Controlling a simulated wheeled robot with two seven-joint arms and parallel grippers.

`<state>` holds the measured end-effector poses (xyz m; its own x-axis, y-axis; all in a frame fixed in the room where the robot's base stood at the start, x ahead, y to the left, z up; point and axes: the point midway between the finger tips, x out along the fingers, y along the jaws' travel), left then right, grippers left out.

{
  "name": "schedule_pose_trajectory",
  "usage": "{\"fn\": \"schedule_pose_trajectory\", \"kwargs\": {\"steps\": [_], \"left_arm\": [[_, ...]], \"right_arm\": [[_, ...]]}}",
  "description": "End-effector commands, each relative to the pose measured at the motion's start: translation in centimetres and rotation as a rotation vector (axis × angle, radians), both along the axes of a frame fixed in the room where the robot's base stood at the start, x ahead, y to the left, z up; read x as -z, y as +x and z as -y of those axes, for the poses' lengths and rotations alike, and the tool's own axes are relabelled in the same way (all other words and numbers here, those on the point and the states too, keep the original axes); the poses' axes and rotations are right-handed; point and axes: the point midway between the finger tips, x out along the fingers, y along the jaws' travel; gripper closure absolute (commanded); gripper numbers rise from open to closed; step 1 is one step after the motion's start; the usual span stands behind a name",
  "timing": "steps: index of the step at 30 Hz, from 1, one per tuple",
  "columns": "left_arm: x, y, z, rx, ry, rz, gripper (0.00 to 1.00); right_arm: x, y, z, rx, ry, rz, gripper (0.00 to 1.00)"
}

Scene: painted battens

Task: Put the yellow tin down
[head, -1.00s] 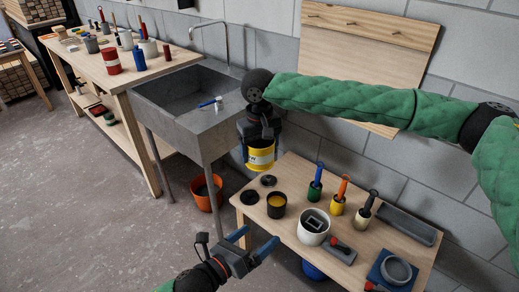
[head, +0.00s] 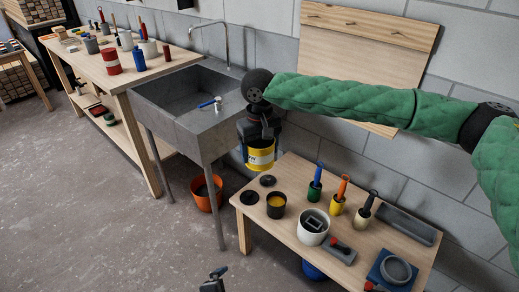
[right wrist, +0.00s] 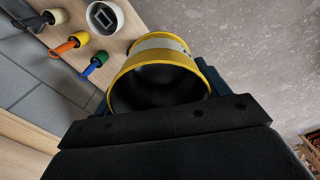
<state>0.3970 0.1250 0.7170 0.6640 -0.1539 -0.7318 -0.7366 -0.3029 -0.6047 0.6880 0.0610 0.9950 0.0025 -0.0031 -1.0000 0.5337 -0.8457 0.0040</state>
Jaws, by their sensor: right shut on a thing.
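The yellow tin (head: 261,158) has a pale band and hangs upright in my right gripper (head: 260,145), which is shut on it. They are in the air near the back left corner of the low table (head: 284,236); how high the tin is above it I cannot tell. In the right wrist view the tin (right wrist: 150,62) shows its yellow rim and dark, seemingly empty inside, between the fingers. A small part of my left gripper (head: 216,277) shows at the bottom edge of the head view; its fingers are not clear.
On the low table stand a black pot with yellow inside (head: 276,205), a white pot (head: 312,227), several handled tools in holders, a grey tray (head: 408,224) and two black discs. The sink (head: 195,100) is left of the tin. An orange bucket (head: 205,194) is on the floor.

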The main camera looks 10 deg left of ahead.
Motion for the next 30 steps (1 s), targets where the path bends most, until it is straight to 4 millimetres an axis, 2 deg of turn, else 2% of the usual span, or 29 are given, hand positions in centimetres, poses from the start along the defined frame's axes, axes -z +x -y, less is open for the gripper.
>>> {"fn": "schedule_pose_trajectory", "kwargs": {"steps": [5, 9, 15, 21, 30], "left_arm": [[2.1, -2.7, -1.5, -0.276, -0.196, -0.256, 0.0], [3.2, -5.2, -1.3, -0.486, -0.316, -0.438, 0.0], [4.1, -7.9, -1.3, -0.765, -0.414, -0.615, 0.0], [4.2, -8.7, -1.4, -0.929, -0.467, -0.661, 0.0], [4.8, -8.5, -1.3, -0.965, -0.49, -0.659, 0.0]], "right_arm": [[-0.1, 0.0, 0.0, 0.0, 0.001, 0.001, 0.64], [-0.1, 0.0, 0.0, 0.0, 0.001, 0.001, 0.64], [-0.1, 0.0, 0.0, 0.0, 0.001, 0.001, 0.64], [-0.1, 0.0, 0.0, 0.0, 0.001, 0.001, 0.64], [0.5, 0.0, 0.2, 0.007, 0.001, -0.001, 0.64]]}}
